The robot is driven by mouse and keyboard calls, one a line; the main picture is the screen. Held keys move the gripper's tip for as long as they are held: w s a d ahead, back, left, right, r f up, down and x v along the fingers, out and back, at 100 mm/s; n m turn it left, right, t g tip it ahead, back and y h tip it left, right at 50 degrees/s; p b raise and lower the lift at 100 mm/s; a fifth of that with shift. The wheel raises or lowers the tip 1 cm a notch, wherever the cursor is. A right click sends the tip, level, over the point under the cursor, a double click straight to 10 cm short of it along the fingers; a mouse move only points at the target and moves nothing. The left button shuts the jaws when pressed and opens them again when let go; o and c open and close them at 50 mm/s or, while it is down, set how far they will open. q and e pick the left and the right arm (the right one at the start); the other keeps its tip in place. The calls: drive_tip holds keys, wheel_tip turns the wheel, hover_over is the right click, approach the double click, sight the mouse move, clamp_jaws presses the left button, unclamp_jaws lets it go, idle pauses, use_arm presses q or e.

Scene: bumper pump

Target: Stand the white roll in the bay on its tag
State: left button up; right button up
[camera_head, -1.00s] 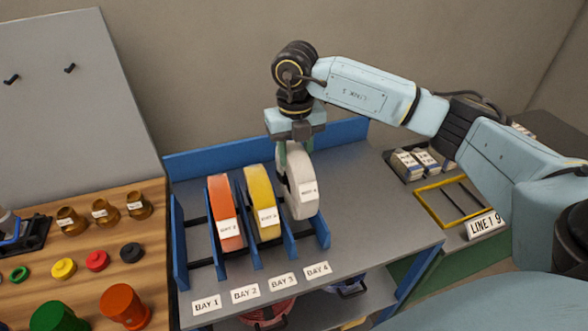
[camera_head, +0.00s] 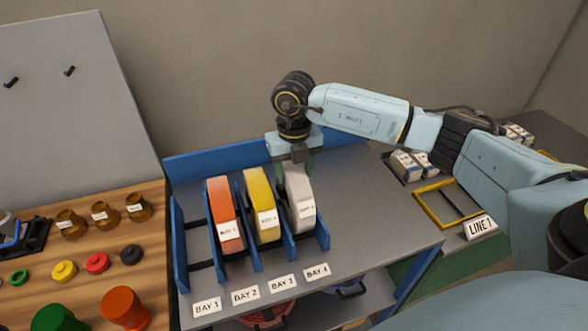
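The white roll (camera_head: 299,201) stands upright in the rightmost bay of the blue rack, between the last two dividers, behind the BAY 4 label (camera_head: 317,271). The small tag (camera_head: 307,209) on its front face is too small to read surely. My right gripper (camera_head: 297,170) comes down from above, its fingers at either side of the roll's top, and looks shut on it. The roll's lowest part is hidden by the rack. My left gripper is not in view.
An orange roll (camera_head: 221,196) stands in bay 2 and a yellow roll (camera_head: 259,191) in bay 3. Bay 1 is empty. The grey shelf (camera_head: 375,226) is clear to the right of the rack. A wooden table (camera_head: 88,276) with coloured parts stands at left.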

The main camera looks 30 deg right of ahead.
drive_tip(key=shift+o, duration=0.8)
drive_tip(key=shift+r, duration=0.25)
wheel_tip(320, 180, up, 12)
drive_tip(key=b, duration=0.2)
drive_tip(key=shift+f, duration=0.1)
